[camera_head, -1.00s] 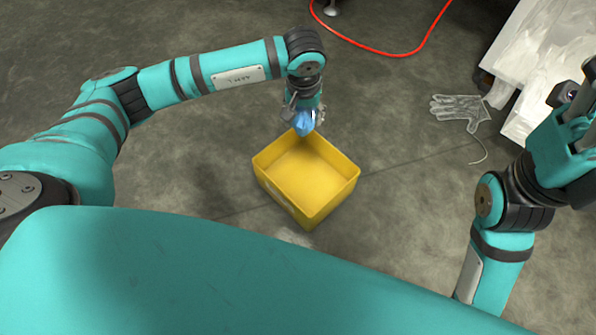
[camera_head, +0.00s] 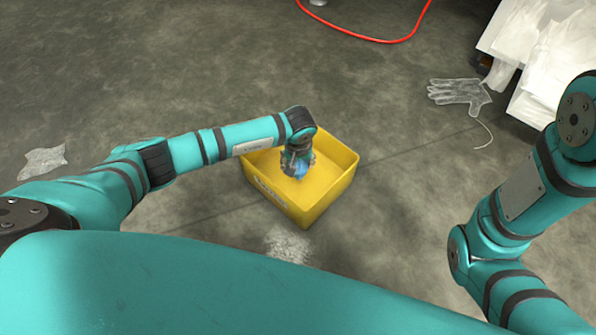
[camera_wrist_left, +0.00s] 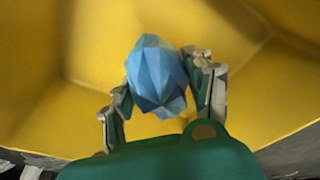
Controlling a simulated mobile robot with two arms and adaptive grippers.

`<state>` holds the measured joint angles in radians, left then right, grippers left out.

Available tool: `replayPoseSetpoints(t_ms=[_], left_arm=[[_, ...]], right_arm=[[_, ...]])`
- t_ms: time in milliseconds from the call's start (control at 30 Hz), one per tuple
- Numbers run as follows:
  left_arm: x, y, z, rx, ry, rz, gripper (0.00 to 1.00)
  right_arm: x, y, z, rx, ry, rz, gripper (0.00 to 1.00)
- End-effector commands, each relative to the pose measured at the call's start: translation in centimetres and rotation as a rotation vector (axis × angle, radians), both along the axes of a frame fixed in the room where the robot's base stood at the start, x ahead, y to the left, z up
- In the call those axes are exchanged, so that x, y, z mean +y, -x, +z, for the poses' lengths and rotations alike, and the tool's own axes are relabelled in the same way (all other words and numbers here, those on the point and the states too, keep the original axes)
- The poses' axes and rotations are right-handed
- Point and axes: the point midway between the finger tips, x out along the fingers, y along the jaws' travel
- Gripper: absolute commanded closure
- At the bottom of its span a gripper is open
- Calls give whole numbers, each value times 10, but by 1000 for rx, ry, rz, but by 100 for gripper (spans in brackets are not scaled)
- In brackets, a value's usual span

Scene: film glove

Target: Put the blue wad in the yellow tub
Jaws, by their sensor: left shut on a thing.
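The blue wad (camera_head: 300,170) is a crumpled, faceted lump held in my left gripper (camera_head: 297,167). In the left wrist view the blue wad (camera_wrist_left: 157,76) sits between the two fingers of the left gripper (camera_wrist_left: 163,95), with yellow walls all around behind it. The yellow tub (camera_head: 335,185) stands on the floor in the middle of the head view. My left gripper and the wad are over or within its opening; the exact height above its bottom is hard to tell. My right arm shows at the right of the head view, but its gripper is out of the frame.
A clear film glove (camera_head: 460,95) lies on the floor at the right, near white bags (camera_head: 555,60). A red hose (camera_head: 375,38) curves across the back. Crumpled film (camera_head: 44,160) lies at the left and a pale patch (camera_head: 288,245) in front of the tub. The floor between is bare.

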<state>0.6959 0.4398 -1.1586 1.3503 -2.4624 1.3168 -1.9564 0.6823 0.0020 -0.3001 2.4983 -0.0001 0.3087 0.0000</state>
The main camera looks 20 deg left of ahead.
Motion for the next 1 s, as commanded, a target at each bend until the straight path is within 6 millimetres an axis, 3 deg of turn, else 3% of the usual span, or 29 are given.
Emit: replayPoseSetpoints(t_ms=[200,600,633,800,1000], left_arm=[[-1,1,-34,2,0,1,79],[0,0,-38,1,-1,0,79],[0,0,-37,1,-1,0,46],[0,0,-36,1,-1,0,24],[0,1,-36,1,-1,0,24]], right_arm=[[0,4,-21,-12,0,0,60],[0,5,-23,-13,1,0,60],[0,5,-23,-13,1,0,60],[0,5,-22,-13,1,0,60],[0,5,-22,-13,1,0,60]])
